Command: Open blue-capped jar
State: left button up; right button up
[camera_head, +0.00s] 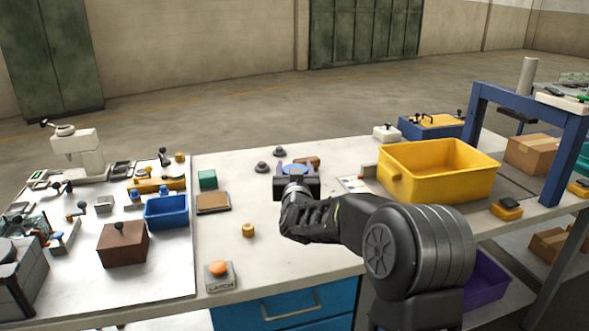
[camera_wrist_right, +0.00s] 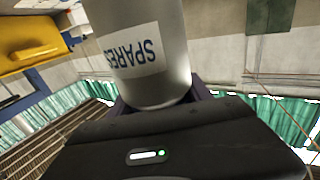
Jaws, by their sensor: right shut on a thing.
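The jar is a pale grey cylinder (camera_wrist_right: 145,85) with a "SPARES" label, upside down in the right wrist view. In the head view its blue cap (camera_head: 293,169) shows between the fingers of my right gripper (camera_head: 294,178), while its body is hidden behind the gripper. My right gripper, also in the wrist view (camera_wrist_right: 160,98), is shut on the jar at its cap end. I cannot tell exactly where cap and body meet between the fingers. My left gripper is not in view.
A yellow bin (camera_head: 437,172) stands right of the jar. A latch button (camera_head: 219,270) is at the front. The left panel (camera_head: 160,267) is crowded; bare white tabletop (camera_head: 285,240) lies in front.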

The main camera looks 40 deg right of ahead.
grip_shut()
dwell(0.5)
